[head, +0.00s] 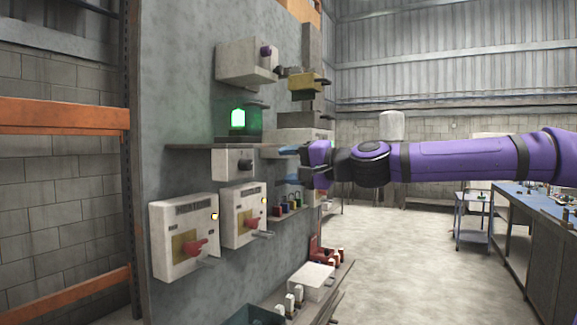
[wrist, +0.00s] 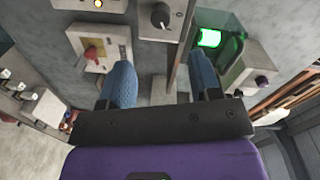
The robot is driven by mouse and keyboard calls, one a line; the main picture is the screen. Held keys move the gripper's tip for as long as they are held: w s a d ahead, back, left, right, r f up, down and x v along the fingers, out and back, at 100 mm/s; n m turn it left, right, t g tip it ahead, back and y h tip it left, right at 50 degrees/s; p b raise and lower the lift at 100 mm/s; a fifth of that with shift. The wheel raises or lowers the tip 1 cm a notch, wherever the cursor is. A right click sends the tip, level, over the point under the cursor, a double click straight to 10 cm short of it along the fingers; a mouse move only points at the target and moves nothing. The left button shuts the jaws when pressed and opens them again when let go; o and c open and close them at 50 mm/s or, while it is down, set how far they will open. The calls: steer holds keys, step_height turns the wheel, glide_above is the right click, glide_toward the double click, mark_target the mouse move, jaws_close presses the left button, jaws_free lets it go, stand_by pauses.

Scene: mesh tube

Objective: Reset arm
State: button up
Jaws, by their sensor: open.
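My purple arm (head: 460,160) reaches in from the right of the head view toward the grey panel. My gripper (head: 287,165) is at its left end, in front of the panel, with its two blue fingers spread one above the other. In the wrist view my gripper (wrist: 160,68) is open, with nothing between the fingers. A small box with a black knob (wrist: 160,15) and a shelf edge (wrist: 178,55) lie beyond the fingers. Whether a finger touches anything cannot be told.
The grey panel (head: 180,110) carries a green lamp (head: 238,118) on a shelf and two white boxes with red handles (head: 190,248) (head: 257,230). Several padlocks (head: 285,205) hang below my gripper. A blue workbench (head: 540,205) stands at right; open floor (head: 400,260) lies between.

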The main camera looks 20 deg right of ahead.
steer(key=shift+s, duration=0.1)
steer(key=s+f+n+g+h, duration=0.1)
steer(key=s+n+g+h, duration=0.35)
steer(key=s, duration=1.15)
steer(key=s+f+n+g+h, duration=0.3)
steer(key=s+f+g+h, duration=0.1)
steer(key=s+f, duration=0.8)
step_height(320, 180, down, 3)
steer(key=shift+d+r+g+h, duration=0.15)
steer(key=shift+d+g+h, duration=0.2)
steer(key=shift+h, duration=0.4)
steer(key=shift+s, duration=0.1)
